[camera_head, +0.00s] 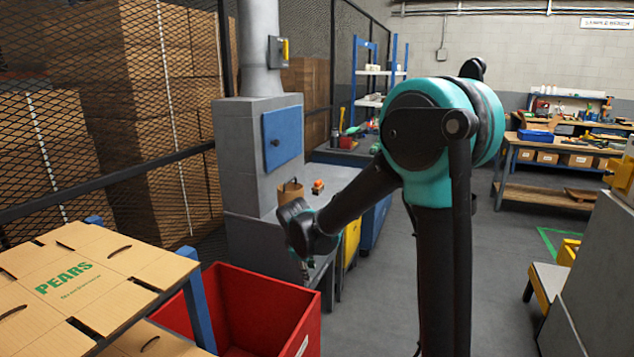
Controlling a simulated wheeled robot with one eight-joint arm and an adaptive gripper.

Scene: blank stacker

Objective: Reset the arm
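My arm rises at the centre right of the view, black with teal joints. It bends over at the top joint, and its forearm slants down to the left. The wrist end hangs above and beside the right rim of the red bin (262,302). My gripper (305,270) shows only as a small dark part below the wrist. Its fingers are too small and dark to tell whether they are open or shut. I see nothing held in it.
Flattened "PEARS" boxes (85,270) lie on a blue-framed rack at the lower left. A grey machine with a blue door (283,138) stands behind the wrist. A workbench (550,165) is at the back right. Grey floor (385,290) is free around my arm.

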